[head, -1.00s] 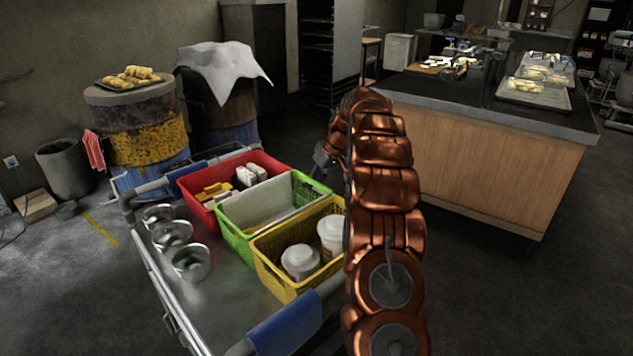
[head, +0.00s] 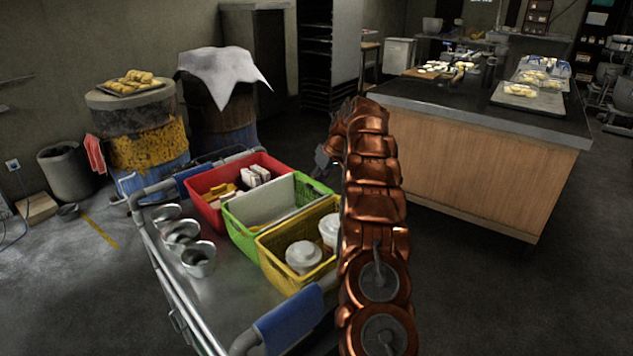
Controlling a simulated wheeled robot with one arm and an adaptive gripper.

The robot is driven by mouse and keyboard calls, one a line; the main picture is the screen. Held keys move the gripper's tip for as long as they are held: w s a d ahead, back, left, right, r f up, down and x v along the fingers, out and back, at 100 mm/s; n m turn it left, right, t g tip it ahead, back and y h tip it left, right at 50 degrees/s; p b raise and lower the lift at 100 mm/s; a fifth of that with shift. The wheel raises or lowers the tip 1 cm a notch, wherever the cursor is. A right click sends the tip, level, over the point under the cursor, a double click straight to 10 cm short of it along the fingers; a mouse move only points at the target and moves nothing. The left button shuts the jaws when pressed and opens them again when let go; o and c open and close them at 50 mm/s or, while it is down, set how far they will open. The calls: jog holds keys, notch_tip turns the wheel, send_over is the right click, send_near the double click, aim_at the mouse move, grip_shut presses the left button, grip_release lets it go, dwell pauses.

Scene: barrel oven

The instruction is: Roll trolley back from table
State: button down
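The trolley (head: 222,290) is a grey metal cart with tubular rails and blue padded grips, at the lower left in the head view. It carries a red crate (head: 207,203), a green crate (head: 240,234), a yellow crate (head: 282,277) and several metal cups (head: 198,260). The table (head: 490,170), with a wooden front and dark top, stands to the right behind my copper arm, with floor between it and the trolley. My gripper (head: 322,158) is at the arm's far end, near the trolley's right side. Its fingers are small and mostly hidden, and contact is unclear.
Two barrels stand behind the trolley, one with a bread tray (head: 130,84), one under a white cloth (head: 222,72). A grey bin (head: 66,172) and a small box (head: 38,207) are at the left wall. Floor is clear at the lower left and right.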

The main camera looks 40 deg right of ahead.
jog(key=shift+s+d+f, duration=0.1)
jog(key=shift+s+d, duration=0.1)
jog(key=shift+d, duration=0.1)
jog(key=c, duration=1.2)
grip_release()
jog(key=shift+s+d, duration=0.1)
jog(key=shift+d, duration=0.05)
jog(key=shift+c, duration=0.2)
jog(key=shift+o, duration=1.1)
jog(key=shift+a, duration=0.2)
jog(key=v, duration=0.7)
jog(key=shift+d, duration=0.1)
